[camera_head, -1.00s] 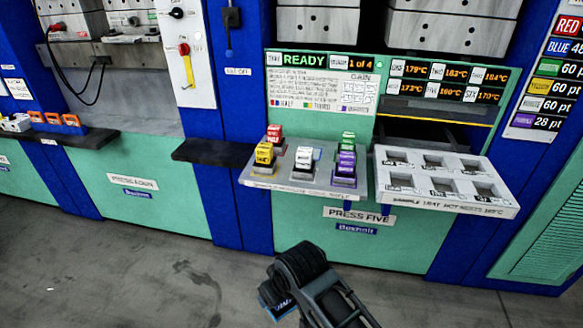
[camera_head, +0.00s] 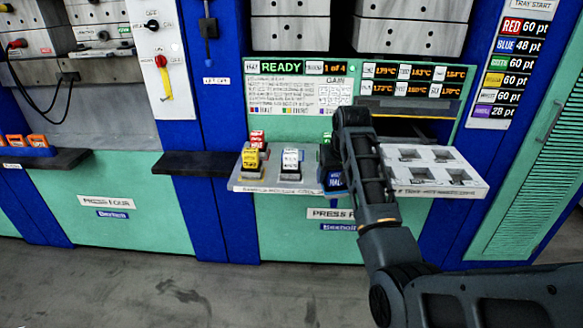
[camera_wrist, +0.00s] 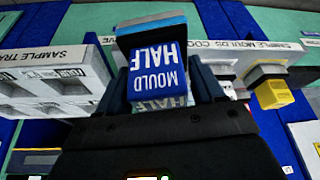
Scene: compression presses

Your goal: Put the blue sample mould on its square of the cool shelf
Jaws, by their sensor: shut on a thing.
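My gripper (camera_head: 334,164) is shut on the blue sample mould (camera_head: 336,182). In the wrist view, the mould (camera_wrist: 157,68) sits between the fingers, its "MOULD HALF" label upside down. In the head view, the gripper and mould are over or in front of the right end of the grey cool shelf (camera_head: 262,187). I cannot tell whether the mould touches the shelf. Red (camera_head: 257,137), yellow (camera_head: 250,160) and white (camera_head: 291,163) moulds stand on the shelf. A green one (camera_head: 327,137) shows behind my gripper. The purple mould and the blue square are hidden.
The white sample tray (camera_head: 440,190) with empty nests is just right of my arm. A dark ledge (camera_head: 205,165) is left of the shelf. The press panel (camera_head: 300,95) rises behind and reads READY. The floor in front is clear.

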